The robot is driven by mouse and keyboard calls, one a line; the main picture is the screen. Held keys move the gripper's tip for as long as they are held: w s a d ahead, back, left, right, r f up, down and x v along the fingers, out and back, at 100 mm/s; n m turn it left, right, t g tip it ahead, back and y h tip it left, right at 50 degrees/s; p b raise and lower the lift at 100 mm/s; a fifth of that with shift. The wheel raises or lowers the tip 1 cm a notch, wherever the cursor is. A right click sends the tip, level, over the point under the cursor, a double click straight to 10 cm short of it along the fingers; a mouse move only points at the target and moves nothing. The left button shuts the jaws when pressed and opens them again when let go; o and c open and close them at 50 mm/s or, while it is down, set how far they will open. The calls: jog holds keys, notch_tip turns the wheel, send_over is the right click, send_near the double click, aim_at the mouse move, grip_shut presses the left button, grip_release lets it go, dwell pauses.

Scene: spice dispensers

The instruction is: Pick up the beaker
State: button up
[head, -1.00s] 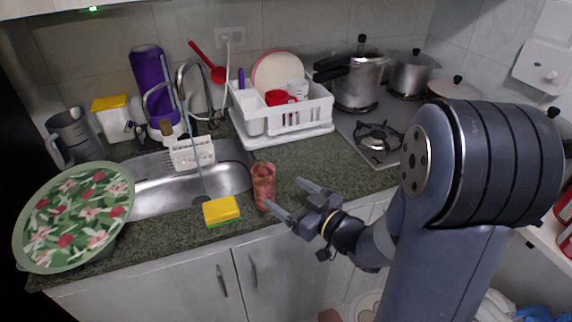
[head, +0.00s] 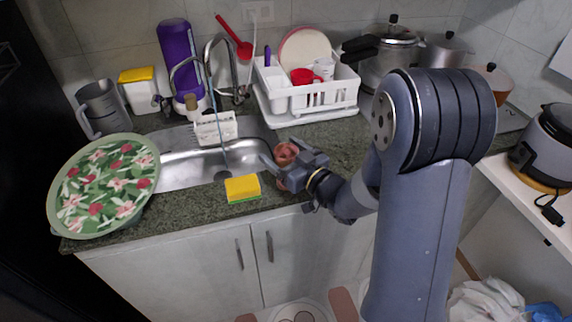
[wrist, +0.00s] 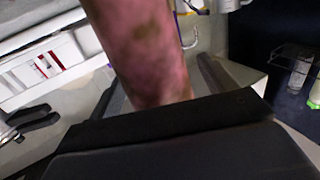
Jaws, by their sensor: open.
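The beaker (head: 286,153) is a reddish-pink cup on the dark counter just right of the sink. In the head view my gripper (head: 277,172) is at the beaker and hides much of its body. In the wrist view the beaker (wrist: 145,50) is a mottled pink cylinder standing between my two open fingers (wrist: 160,88). One finger shows on each side of it. I cannot tell whether either finger touches it.
A yellow sponge (head: 243,188) lies just left of the gripper at the counter's front edge. The sink (head: 180,172) is behind it. A white dish rack (head: 335,98) stands behind the beaker. A round floral tray (head: 70,205) is at the left.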

jog(key=shift+w+a, duration=0.3)
jog(key=c, duration=1.1)
